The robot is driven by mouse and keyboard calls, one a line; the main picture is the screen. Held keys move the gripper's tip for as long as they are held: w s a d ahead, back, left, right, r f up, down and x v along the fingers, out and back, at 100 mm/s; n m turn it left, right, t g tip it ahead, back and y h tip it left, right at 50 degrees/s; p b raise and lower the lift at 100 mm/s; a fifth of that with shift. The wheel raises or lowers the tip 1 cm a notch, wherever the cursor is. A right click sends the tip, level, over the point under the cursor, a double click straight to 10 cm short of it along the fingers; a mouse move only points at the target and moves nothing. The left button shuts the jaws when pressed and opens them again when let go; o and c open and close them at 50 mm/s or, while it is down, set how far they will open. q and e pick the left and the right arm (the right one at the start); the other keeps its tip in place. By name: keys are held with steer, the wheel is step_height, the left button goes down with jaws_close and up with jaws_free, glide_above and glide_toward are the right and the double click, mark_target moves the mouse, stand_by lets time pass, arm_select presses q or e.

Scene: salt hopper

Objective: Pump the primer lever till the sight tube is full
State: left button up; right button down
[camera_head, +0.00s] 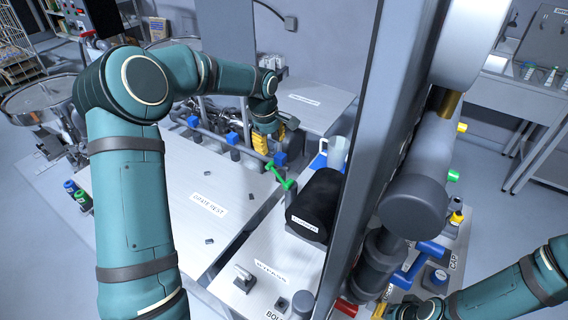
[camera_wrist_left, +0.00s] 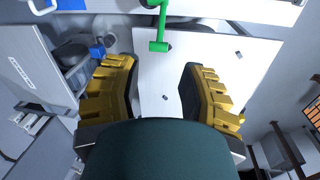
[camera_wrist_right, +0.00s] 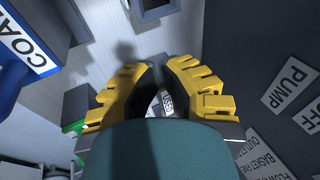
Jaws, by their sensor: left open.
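A green lever (camera_head: 280,176) stands out from the pipework beside the pale plate; the left wrist view shows it ahead of the fingers (camera_wrist_left: 160,40). I cannot tell whether it is the primer lever. My left gripper (camera_head: 264,143) is open and empty, close to the green lever but apart from it. Its yellow fingers spread wide in the left wrist view (camera_wrist_left: 158,85). My right gripper (camera_wrist_right: 158,72) has a narrow gap between its fingertips, with a small label seen through it. In the head view it is mostly hidden low on the right. I cannot pick out the sight tube.
A grey post (camera_head: 365,130) blocks part of the head view. A black box (camera_head: 316,200) and a pale mug-like vessel (camera_head: 338,152) stand by the green lever. A blue handle (camera_head: 418,258) is at right. A PUMP label (camera_wrist_right: 290,84) shows in the right wrist view.

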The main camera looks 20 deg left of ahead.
mark_target(275, 171)
arm_select(q)
steer(key=f, duration=0.4)
steer(key=w+f, duration=0.1)
steer(key=f, duration=0.8)
steer(key=shift+w+d+f, duration=0.25)
steer(key=shift+w+f, duration=0.1)
steer(key=shift+c, duration=0.4)
jaws_close()
